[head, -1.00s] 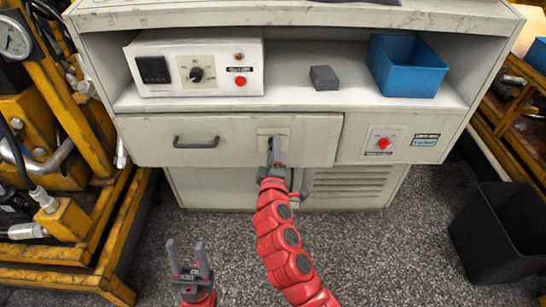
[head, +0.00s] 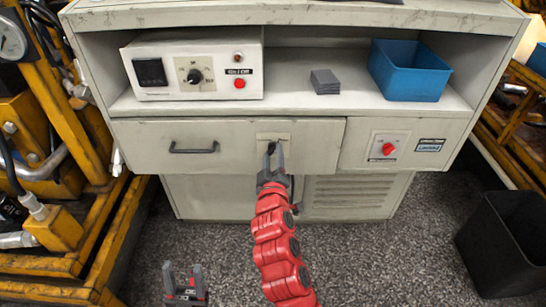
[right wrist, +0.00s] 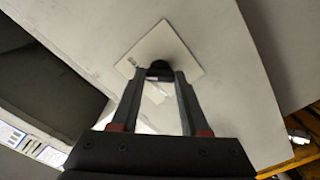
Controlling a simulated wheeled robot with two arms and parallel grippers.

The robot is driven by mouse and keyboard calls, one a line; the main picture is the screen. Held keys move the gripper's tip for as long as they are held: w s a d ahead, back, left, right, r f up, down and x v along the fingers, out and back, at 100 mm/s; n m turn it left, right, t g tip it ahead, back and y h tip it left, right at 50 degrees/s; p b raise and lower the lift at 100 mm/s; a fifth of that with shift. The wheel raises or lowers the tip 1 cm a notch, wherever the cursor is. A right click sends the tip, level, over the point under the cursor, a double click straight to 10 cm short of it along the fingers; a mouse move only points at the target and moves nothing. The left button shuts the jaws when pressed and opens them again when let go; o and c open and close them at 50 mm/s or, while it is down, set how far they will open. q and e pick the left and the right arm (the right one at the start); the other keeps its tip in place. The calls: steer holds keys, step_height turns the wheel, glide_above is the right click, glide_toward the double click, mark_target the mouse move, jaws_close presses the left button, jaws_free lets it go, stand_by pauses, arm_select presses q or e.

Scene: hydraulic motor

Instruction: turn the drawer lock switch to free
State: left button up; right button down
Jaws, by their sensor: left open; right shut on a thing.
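The drawer lock switch is a small dark knob on a pale square plate (head: 286,137) at the right part of the drawer front (head: 225,158). In the right wrist view the dark knob (right wrist: 159,69) sits between the fingertips, on the plate (right wrist: 178,47). My right gripper (head: 272,157) is shut on this knob, its fingers pointing at the drawer front. The fingers hide much of the knob in the head view, and I cannot read its setting. My left gripper (head: 183,273) is open and empty, low in front of the cabinet, away from the drawer.
The drawer handle (head: 194,149) is left of the plate. A red knob (head: 388,149) is on the panel to the right. A control box (head: 205,68), dark block (head: 325,82) and blue bin (head: 409,70) stand on the shelf. A black bin (head: 503,242) is on the floor at right.

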steer(key=shift+c, duration=2)
jaws_free()
steer(key=s+p, duration=0.2)
steer(key=s, duration=1.5)
steer(key=shift+s, duration=0.2)
steer(key=shift+w+a, duration=0.1)
